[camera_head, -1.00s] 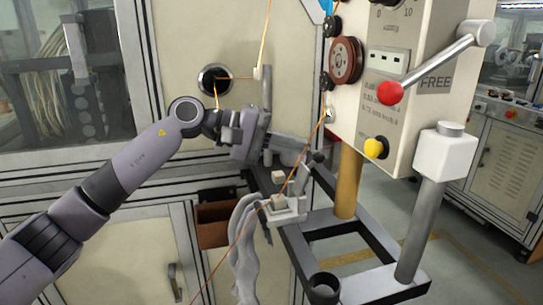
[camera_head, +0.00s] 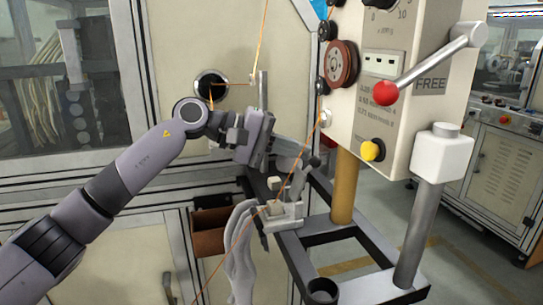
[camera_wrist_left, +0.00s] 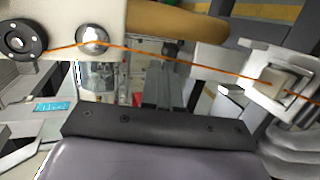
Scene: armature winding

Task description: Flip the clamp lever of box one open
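A small pale clamp (camera_head: 285,215) with a light block in it sits on the dark frame below the control box (camera_head: 400,130). A short lever with a dark knob (camera_head: 314,161) rises beside it. An orange wire (camera_head: 300,160) runs down past the clamp. In the wrist view the clamp (camera_wrist_left: 282,80) is at the right, with the wire across it. My left gripper (camera_head: 290,152) is just above and left of the knob; I cannot tell contact. Its fingers are unclear in both views. My right gripper is not in view.
The control box has a long lever with a red knob (camera_head: 385,93) near the word FREE, and a yellow knob (camera_head: 373,150). A yellow post (camera_head: 346,190) and a grey post (camera_head: 420,230) stand on the frame. Pale hanging material (camera_head: 240,260) lies below the clamp.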

